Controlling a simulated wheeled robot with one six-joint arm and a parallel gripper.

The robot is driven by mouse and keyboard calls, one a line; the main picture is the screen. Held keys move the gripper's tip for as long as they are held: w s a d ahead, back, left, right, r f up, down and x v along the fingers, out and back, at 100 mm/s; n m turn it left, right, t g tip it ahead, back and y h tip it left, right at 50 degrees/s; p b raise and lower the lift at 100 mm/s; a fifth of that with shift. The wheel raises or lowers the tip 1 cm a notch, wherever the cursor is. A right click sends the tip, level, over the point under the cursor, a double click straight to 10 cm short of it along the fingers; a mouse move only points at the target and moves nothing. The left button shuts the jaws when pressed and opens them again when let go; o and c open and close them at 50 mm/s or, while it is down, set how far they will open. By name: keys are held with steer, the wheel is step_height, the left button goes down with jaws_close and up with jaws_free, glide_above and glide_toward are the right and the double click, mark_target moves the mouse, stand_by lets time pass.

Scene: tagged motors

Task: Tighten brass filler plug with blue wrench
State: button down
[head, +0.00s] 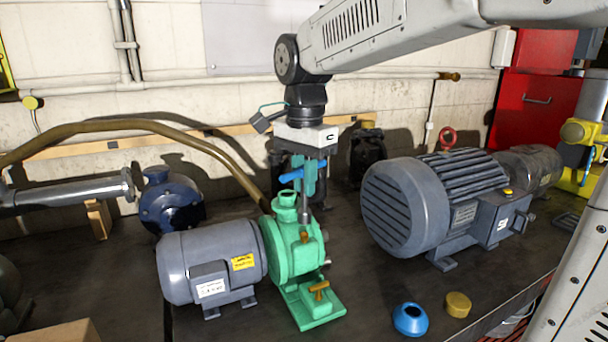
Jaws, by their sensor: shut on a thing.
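My gripper (306,184) hangs above the green pump (284,252) in the middle of the head view, pointing down. Its teal fingers are shut on the blue wrench (290,176), whose blue handle sticks out to the left. A grey shaft (304,212) runs down below the fingers, in front of the pump's top. A small brass plug (304,237) shows on the pump just below the shaft's lower end. I cannot tell whether the shaft touches it. A second brass fitting (320,289) with a handle is low on the pump, by its green base.
A grey motor (208,264) joins the pump on its left. A large grey motor (408,212) stands to the right. A blue ring (410,319) and a brass cap (458,304) lie at the front right. A brown hose (130,124) arches behind the pump.

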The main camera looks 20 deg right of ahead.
mark_target(304, 208)
steer(key=n, duration=0.3)
steer(key=shift+f, duration=0.2)
steer(key=n, duration=0.4)
steer(key=shift+f+n, duration=0.2)
steer(key=shift+n, duration=0.2)
steer(key=n, duration=0.4)
steer(key=shift+f, duration=0.25)
steer(key=n, duration=0.3)
steer(key=shift+f, duration=0.15)
steer(key=shift+f, duration=1.25)
